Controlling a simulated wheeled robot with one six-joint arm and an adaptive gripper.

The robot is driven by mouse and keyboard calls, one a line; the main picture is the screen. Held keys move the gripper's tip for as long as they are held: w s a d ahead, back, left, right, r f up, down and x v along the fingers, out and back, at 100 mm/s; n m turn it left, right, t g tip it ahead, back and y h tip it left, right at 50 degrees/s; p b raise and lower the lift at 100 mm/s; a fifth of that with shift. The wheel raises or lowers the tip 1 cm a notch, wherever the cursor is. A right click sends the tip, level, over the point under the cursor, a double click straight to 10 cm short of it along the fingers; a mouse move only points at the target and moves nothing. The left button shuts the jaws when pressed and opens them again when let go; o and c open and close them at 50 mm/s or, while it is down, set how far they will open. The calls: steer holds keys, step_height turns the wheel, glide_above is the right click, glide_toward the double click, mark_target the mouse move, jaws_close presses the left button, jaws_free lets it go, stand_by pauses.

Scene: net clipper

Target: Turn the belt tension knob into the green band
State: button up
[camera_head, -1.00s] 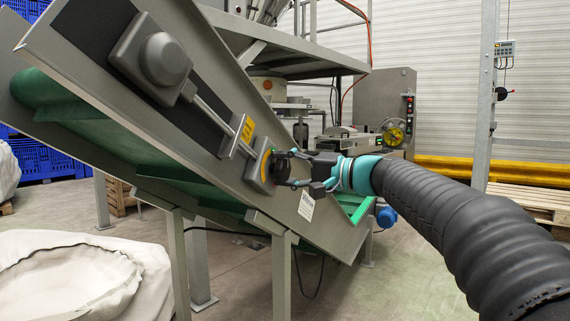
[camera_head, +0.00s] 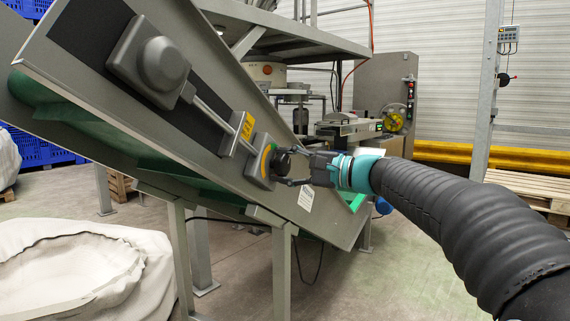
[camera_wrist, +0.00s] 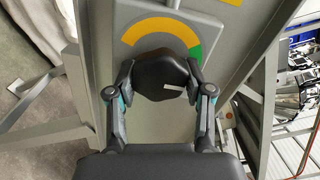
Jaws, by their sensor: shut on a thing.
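The black belt tension knob (camera_wrist: 160,72) sits on a grey plate on the conveyor's sloping side; it also shows in the head view (camera_head: 281,162). A short white mark on its face points right and slightly down in the wrist view. Above the knob is a scale arc, mostly yellow (camera_wrist: 158,28), with a green band (camera_wrist: 196,50) at its right end. My gripper (camera_wrist: 160,86) is shut on the knob, one finger on each side; in the head view my gripper (camera_head: 292,168) reaches it from the right. The fingers hide the knob's side edges.
The grey conveyor frame (camera_head: 325,222) slopes down to the right around the knob. A rod and a grey box (camera_head: 150,62) lie up-slope. A white sack (camera_head: 75,275) stands at lower left.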

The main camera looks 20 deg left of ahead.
stand_by(0.3)
steer(key=o, duration=1.2)
steer(key=shift+c, duration=0.2)
steer(key=s+d, duration=0.2)
steer(key=d, duration=0.9)
steer(key=shift+d, duration=0.4)
